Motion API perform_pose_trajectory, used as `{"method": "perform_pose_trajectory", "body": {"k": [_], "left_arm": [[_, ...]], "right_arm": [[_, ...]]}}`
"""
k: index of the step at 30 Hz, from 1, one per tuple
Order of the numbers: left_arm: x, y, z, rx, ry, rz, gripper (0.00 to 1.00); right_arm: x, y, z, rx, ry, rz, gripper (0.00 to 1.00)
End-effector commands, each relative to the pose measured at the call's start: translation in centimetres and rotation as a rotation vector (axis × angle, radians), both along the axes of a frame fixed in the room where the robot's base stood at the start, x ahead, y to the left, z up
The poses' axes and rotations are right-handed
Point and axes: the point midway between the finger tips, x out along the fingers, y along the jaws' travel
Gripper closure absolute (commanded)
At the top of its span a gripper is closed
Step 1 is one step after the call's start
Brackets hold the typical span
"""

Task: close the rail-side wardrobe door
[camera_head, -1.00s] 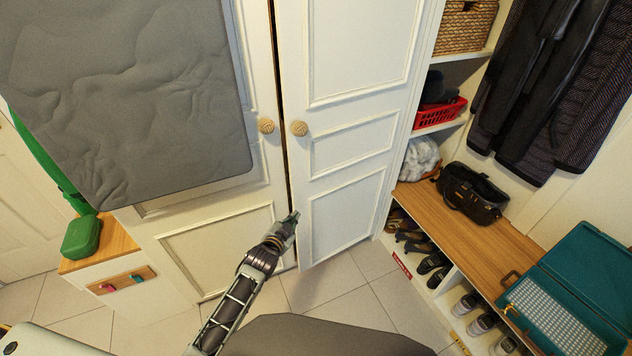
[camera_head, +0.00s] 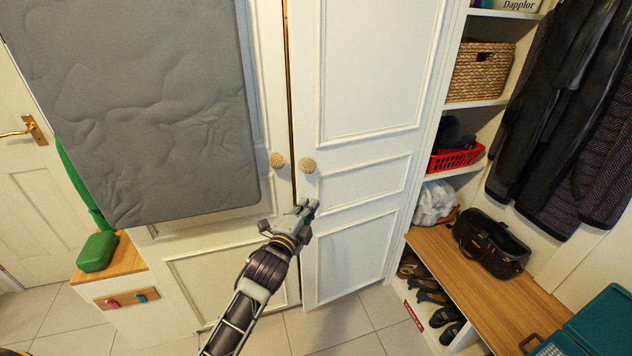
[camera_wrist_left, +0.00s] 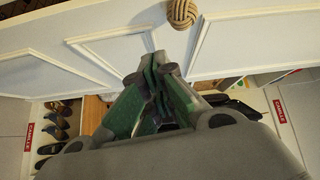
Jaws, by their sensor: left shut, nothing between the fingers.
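The rail-side wardrobe door (camera_head: 370,70) is the right-hand white panelled door, on the side of the hanging clothes. A narrow dark gap runs between it and the left-hand door (camera_head: 215,285), so it looks slightly ajar. Its round woven knob (camera_head: 307,165) faces me; a knob also shows at the top of the left wrist view (camera_wrist_left: 181,12). My left gripper (camera_head: 310,206) is shut and empty, in front of the door's inner edge below the knobs. In the left wrist view its fingers (camera_wrist_left: 158,62) point at white panelling; I cannot tell whether they touch it. My right gripper is not in view.
A grey padded panel (camera_head: 140,110) covers much of the left-hand door. A wooden bench (camera_head: 445,255) with a black bag (camera_head: 490,243) and shoes below stands at right. Shelves hold a wicker basket (camera_head: 480,72) and red basket (camera_head: 455,158). Tiled floor lies below the doors.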

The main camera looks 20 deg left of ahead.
Motion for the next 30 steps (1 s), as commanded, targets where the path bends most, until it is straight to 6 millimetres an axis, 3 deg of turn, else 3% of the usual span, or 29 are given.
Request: {"method": "perform_pose_trajectory", "body": {"k": [9, 22, 30], "left_arm": [[0.0, 0.0, -0.2, 0.146, -0.006, 0.002, 1.00], [0.1, 0.0, -0.2, 0.146, -0.006, 0.002, 1.00], [1.3, -0.1, -0.1, 0.145, -0.006, 0.003, 1.00]], "right_arm": [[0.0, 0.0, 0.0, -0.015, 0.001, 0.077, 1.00], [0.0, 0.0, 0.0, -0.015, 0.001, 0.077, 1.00], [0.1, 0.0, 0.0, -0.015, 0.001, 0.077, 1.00]]}}
